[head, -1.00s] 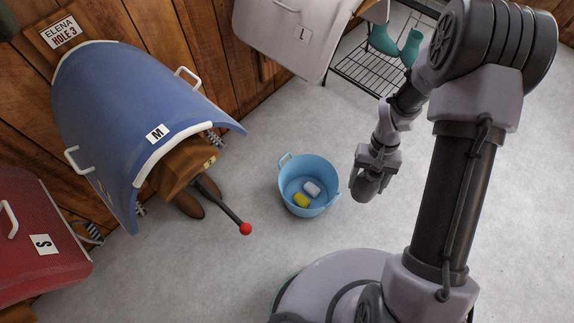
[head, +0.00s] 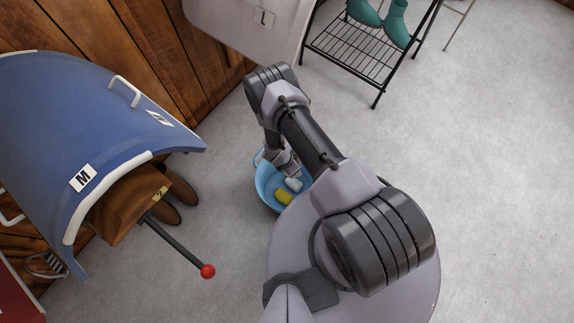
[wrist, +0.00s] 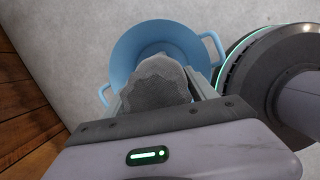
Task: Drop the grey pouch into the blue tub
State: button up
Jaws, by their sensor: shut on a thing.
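The grey pouch (wrist: 162,82) is held between the two fingers of my gripper (wrist: 160,88) in the wrist view. The gripper is shut on it. The blue tub (wrist: 130,57) lies beyond the pouch in that view, and the pouch covers part of the tub's inside. In the head view the blue tub (head: 262,186) stands on the floor, partly hidden by my arm. My gripper (head: 285,165) is above the tub's far side there. I cannot tell the exact height, and the pouch is hard to make out in that view.
A yellow item (head: 283,197) and a white item (head: 294,184) lie in the tub. A black wire rack (head: 365,60) holds teal boots (head: 396,25). Floor at right is clear.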

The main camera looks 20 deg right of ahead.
jog(key=shift+s+a+f+n, duration=0.15)
jog(key=shift+f, duration=0.25)
jog(key=shift+s+a+f+n, duration=0.1)
jog(key=shift+s+f+n, duration=0.05)
jog(key=shift+f, duration=0.2)
notch_tip(320, 180, down, 6)
jog(key=b, duration=0.6)
jog(key=shift+w+r, duration=0.1)
jog(key=shift+r, duration=0.15)
jog(key=o, duration=1.6)
jog(key=shift+r, duration=0.1)
jog(key=p+v, duration=0.3)
jog(key=v, duration=0.2)
jog(key=p+v, duration=0.3)
jog(key=v, duration=0.3)
jog(key=p+v, duration=0.3)
jog(key=v, duration=0.3)
jog(key=shift+s+r, duration=0.15)
jog(key=shift+s, duration=0.1)
